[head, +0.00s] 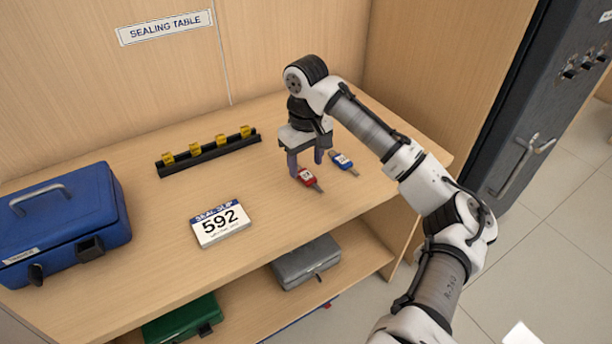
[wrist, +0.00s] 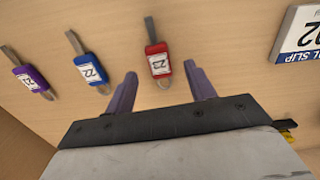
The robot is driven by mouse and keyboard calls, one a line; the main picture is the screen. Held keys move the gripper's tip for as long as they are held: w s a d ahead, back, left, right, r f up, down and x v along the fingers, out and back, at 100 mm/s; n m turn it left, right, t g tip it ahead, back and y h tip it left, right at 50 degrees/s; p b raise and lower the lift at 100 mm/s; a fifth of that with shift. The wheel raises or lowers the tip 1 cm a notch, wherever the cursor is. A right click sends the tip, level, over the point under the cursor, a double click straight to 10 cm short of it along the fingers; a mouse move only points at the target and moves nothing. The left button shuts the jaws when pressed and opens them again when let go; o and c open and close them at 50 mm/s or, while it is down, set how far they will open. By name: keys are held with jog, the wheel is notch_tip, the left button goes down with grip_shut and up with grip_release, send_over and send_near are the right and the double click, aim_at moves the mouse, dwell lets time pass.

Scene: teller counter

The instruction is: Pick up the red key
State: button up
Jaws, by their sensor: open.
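The red key (head: 308,177) lies on the wooden sealing table, with a white tag face and a grey metal shaft. In the wrist view the red key (wrist: 158,62) lies just beyond the fingertips, between their lines and closer to the left finger. My gripper (head: 306,170) is open and empty, pointing down over the table beside the red key. The wrist view shows its two purple fingers (wrist: 164,80) apart. Whether a finger touches the key I cannot tell.
A blue key (head: 343,161) lies right of the red one; a purple key (wrist: 32,80) lies farther along. A "592" seal slip card (head: 221,223), a black rack (head: 209,152) with yellow pieces and a blue case (head: 62,222) stand left. A grey box (head: 306,262) sits on the lower shelf.

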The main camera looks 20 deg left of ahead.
aim_at(306, 175)
jog(key=shift+f, duration=1.6)
jog(key=shift+c, duration=0.3)
jog(key=c, duration=1)
jog(key=shift+r, duration=0.2)
